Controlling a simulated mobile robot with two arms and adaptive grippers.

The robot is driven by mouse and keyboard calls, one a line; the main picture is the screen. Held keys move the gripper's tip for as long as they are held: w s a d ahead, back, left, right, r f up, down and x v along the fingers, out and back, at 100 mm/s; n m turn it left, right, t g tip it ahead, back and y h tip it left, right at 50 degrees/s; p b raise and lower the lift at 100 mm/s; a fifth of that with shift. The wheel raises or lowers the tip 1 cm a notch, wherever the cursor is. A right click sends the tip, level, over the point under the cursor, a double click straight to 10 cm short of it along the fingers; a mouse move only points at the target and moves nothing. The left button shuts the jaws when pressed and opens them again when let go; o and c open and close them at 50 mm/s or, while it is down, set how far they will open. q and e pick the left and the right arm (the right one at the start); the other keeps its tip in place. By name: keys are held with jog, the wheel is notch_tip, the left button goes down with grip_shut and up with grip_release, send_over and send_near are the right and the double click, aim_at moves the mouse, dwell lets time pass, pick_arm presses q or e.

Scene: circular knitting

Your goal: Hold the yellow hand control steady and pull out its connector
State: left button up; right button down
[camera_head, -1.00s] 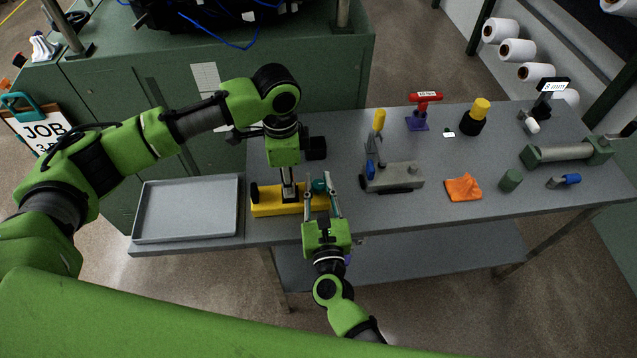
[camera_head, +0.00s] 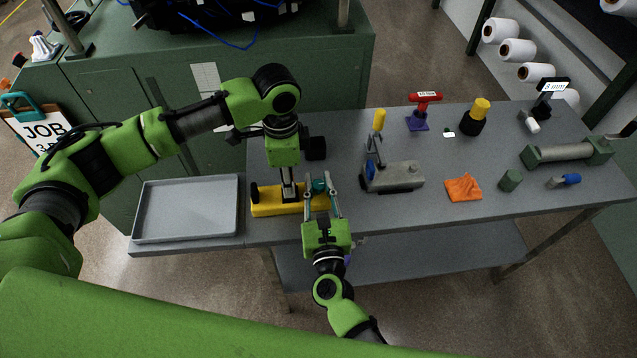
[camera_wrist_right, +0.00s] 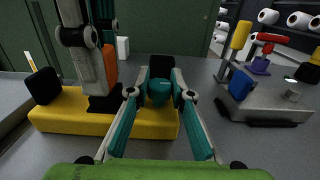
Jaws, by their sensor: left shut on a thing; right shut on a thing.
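The yellow hand control (camera_head: 267,207) lies on the table's left part, beside the tray. My left gripper (camera_head: 289,196) comes down on it from above and is shut on it; its fingertips are partly hidden. The teal connector (camera_head: 319,186) is at the right end of the hand control. My right gripper (camera_head: 321,192) reaches in from the front and is shut on the connector. In the right wrist view, the connector (camera_wrist_right: 159,92) sits between the two fingers, and the yellow body (camera_wrist_right: 75,112) extends left behind it. I cannot tell whether connector and body still touch.
An empty grey tray (camera_head: 187,210) lies to the left. A grey metal block (camera_head: 398,178) with a yellow-handled tool stands close on the right. An orange cloth (camera_head: 463,188), a green cylinder (camera_head: 510,180) and a blue-ended tool (camera_head: 566,181) lie further right. The table's front edge is near.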

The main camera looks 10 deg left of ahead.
pick_arm(q)
jog(key=shift+s+f+b, duration=0.25)
jog(key=shift+f+b, duration=0.2)
jog(key=shift+f, duration=0.2)
grip_shut()
pick_arm(e)
jog(key=shift+s+f, duration=0.25)
jog(key=shift+f, duration=0.2)
pick_arm(q)
jog(key=shift+o, duration=2.3)
grip_release()
grip_shut()
pick_arm(e)
jog(key=shift+f, duration=0.1)
jog(key=c, duration=2.5)
grip_release()
grip_shut()
pick_arm(q)
jog(key=shift+d+r, duration=0.1)
jog(key=shift+r, duration=0.15)
jog(key=shift+w+r, duration=0.15)
jog(key=shift+r, duration=0.65)
jog(key=shift+r, duration=0.9)
pick_arm(e)
jog(key=shift+w, duration=0.15)
